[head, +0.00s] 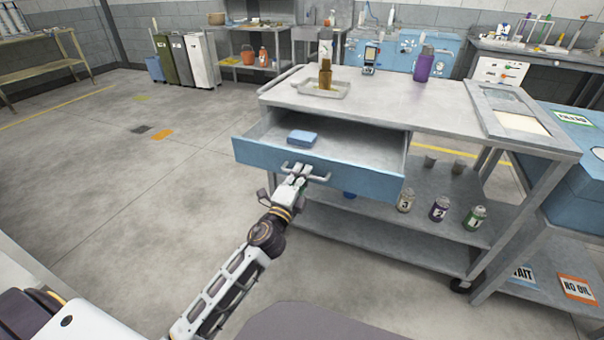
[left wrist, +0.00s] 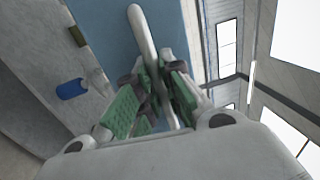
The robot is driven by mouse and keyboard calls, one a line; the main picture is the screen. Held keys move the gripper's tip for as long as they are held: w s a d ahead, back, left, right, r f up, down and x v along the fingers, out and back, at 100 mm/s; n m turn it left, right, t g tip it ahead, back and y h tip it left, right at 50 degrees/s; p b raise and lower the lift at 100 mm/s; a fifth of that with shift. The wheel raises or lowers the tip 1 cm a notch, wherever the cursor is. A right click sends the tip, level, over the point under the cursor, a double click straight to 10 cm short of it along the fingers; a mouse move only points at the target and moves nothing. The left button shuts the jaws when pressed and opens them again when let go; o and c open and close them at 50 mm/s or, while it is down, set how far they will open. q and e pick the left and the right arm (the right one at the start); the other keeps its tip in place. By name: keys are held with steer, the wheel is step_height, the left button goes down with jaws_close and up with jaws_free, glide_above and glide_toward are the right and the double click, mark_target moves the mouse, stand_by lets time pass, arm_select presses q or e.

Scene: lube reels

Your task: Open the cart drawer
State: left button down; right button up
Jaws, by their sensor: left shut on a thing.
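The cart (head: 400,98) is a grey metal cart with a blue-fronted drawer (head: 365,181). The drawer is pulled well out, and a blue block (head: 302,138) lies inside it. My left gripper (head: 299,172) is shut on the drawer's pale bar handle (head: 318,178). In the left wrist view, the green-padded fingers of the gripper (left wrist: 155,95) are on either side of the handle (left wrist: 143,35), with the blue drawer front (left wrist: 100,25) behind. My right gripper is not in view.
A tray (head: 335,92) with a brown bottle and a purple bottle (head: 424,64) stand on the cart top. Numbered bottles (head: 439,208) stand on the shelf below. Another blue cart (head: 575,150) is close at the right. The floor (head: 130,200) to the left is clear.

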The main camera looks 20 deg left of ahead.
arm_select(q)
steer(key=c, duration=1.5)
jaws_free()
steer(key=shift+c, duration=0.2)
steer(key=shift+s, duration=0.15)
steer(key=s+f, duration=0.1)
steer(key=s, duration=0.6)
steer(key=shift+a+f, duration=0.15)
steer(key=shift+f, duration=0.1)
steer(key=shift+s, duration=0.1)
